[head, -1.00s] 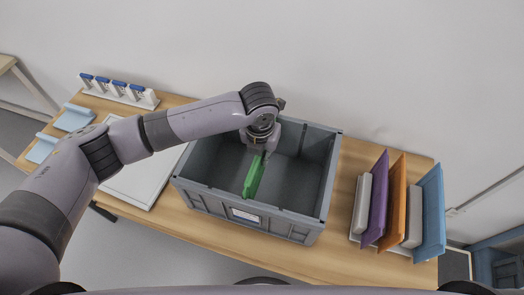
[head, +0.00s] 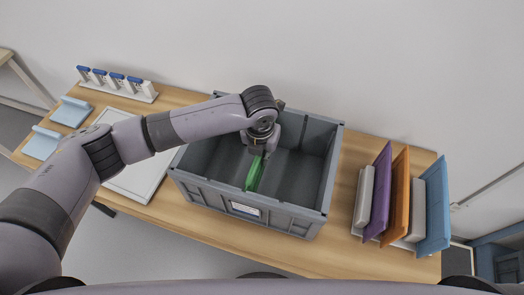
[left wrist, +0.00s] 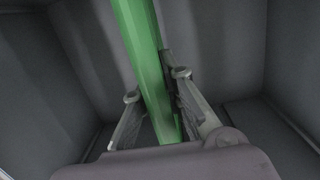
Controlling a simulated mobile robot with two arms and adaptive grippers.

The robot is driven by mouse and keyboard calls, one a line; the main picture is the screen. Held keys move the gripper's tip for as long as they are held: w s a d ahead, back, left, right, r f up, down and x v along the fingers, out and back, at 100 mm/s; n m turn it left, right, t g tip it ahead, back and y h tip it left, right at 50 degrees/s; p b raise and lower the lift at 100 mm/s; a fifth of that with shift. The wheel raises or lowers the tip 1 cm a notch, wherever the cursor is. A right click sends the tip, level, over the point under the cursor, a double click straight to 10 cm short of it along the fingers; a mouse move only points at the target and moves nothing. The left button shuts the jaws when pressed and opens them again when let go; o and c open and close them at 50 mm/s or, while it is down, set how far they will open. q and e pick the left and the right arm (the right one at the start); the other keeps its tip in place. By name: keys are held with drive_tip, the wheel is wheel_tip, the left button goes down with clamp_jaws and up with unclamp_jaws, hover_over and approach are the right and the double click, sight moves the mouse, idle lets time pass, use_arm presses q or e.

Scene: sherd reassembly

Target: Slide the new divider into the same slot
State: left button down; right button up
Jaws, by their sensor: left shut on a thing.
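A green divider (head: 254,174) stands on edge inside the grey crate (head: 192,186), about midway along it, running from the front wall toward the back. My left gripper (head: 260,150) reaches down into the crate and is shut on the divider's top part. In the left wrist view the divider (left wrist: 150,70) passes between the two fingers (left wrist: 155,105), with grey crate walls around it. My gripper and wrist hide the divider's far part. I cannot tell whether its ends sit in the slots. My right gripper is out of view.
A rack at the right holds a purple divider (head: 378,195), an orange one (head: 398,195) and a blue one (head: 432,205). A white tray (head: 140,185) lies left of the crate. Blue-handled tools (head: 117,80) stand at the back left, near light-blue holders (head: 70,112).

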use_arm(q)
drive_tip(key=shift+f+b, duration=0.45)
drive_tip(key=shift+f, duration=0.6)
drive_tip(key=c, duration=1.6)
unclamp_jaws()
drive_tip(key=shift+o, duration=0.2)
drive_tip(key=r, duration=0.4)
drive_tip(key=s+r, duration=0.1)
drive_tip(key=r, duration=0.7)
drive_tip(key=shift+s+a, duration=0.15)
drive_tip(key=shift+s, duration=0.1)
